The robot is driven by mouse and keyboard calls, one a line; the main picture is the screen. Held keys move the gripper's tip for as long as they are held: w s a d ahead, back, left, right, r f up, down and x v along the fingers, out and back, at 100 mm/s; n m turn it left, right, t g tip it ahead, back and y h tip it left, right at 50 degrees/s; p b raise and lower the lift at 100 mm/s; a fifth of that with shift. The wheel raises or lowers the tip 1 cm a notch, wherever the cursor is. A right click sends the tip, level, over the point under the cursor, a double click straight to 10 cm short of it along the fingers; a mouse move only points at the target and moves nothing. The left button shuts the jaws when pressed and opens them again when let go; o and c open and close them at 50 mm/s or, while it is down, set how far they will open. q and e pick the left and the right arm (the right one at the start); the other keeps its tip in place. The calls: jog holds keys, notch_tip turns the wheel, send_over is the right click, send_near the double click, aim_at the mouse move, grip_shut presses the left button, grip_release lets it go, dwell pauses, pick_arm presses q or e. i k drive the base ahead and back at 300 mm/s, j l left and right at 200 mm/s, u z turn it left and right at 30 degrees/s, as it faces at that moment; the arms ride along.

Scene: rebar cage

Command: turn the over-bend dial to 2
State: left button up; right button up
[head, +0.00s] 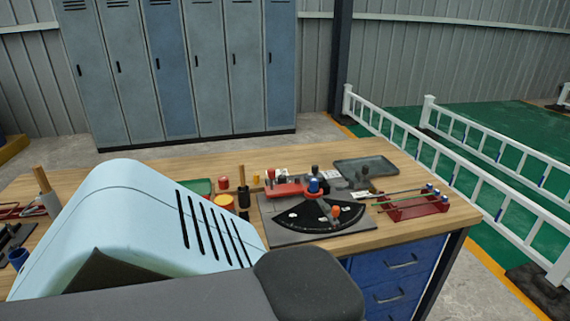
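A small bending device stands on a grey base plate (283,238) near the right part of the wooden bench. It has a black fan-shaped plate (305,222) with small pale marks, an orange-red knob (336,211) on it, a blue-topped post (314,186) and a red block (284,190) behind. I cannot tell which part is the over-bend dial, and no numbers or dial setting can be read at this size. Neither of my grippers shows in the head view.
A red rack (412,208) holding thin rods is right of the device, with a dark tray (365,167) behind. Small containers, including a yellow one (224,201), are to its left. Blue drawers (398,265) are under the wooden bench (455,214). White railings (460,158) run along the right.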

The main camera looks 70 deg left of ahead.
aim_at(281, 179)
jog(key=u, duration=1.9)
